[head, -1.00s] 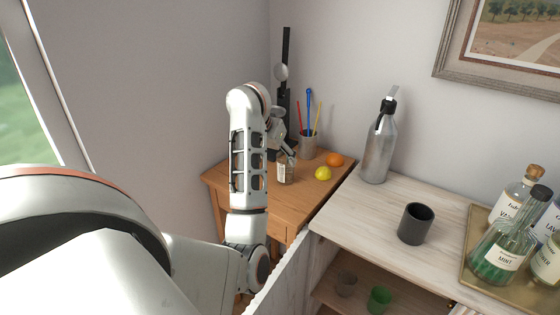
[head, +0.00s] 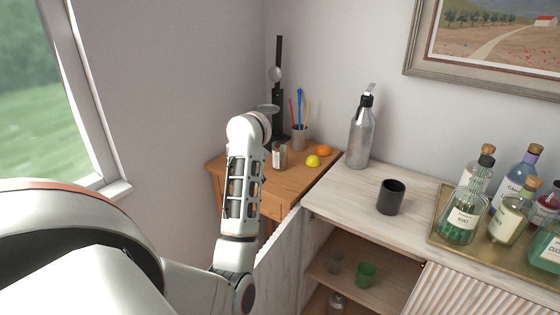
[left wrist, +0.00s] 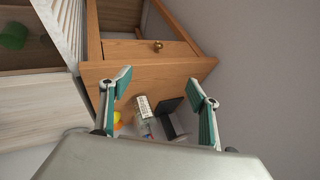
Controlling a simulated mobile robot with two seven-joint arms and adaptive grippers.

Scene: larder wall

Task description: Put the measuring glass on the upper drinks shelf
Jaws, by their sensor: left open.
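A small clear glass (head: 279,155) with a pale marked panel stands upright on the small wooden side table (head: 262,178). I take it for the measuring glass. It also shows in the left wrist view (left wrist: 144,108), beyond and between my fingers. My left gripper (left wrist: 160,82) is open and empty, with its fingers apart from the glass. In the head view my own forearm hides these fingers. The drinks cabinet (head: 322,205) stands open to the right.
Near the glass are a lemon (head: 313,161), an orange (head: 323,150), a pen cup (head: 299,138) and a dark stand (head: 279,100). The open cabinet door (head: 281,252) is beside my forearm. A steel bottle (head: 360,135), a dark cup (head: 391,197) and a bottle tray (head: 437,237) occupy the cabinet top.

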